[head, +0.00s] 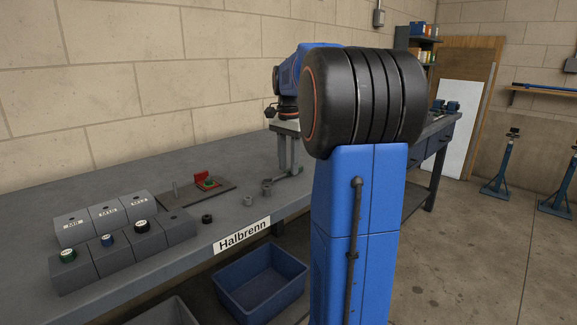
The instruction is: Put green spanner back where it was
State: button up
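I cannot make out a green spanner in this view. A small green round piece (207,183) with a red part beside it sits on a dark plate (180,205) on the workbench. My gripper (289,171) points down over the bench, left of my large black arm joint. Its two grey fingers stand apart, and no green thing shows between them. The fingertips are small here and partly merge with grey parts behind them. My blue arm hides the bench to the right of the gripper.
The grey workbench (120,180) carries stepped grey blocks (128,242) with green, blue and black round pieces. Small grey cylinders (248,200) and a dark ring (207,218) lie near the front edge. A blue bin (262,285) stands below. Blue stands (500,165) are at the right.

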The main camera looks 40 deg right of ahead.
aim_at(288, 170)
notch_tip(288, 170, up, 12)
jog(key=shift+f, duration=0.25)
jog(key=shift+a, duration=0.1)
dwell(0.5)
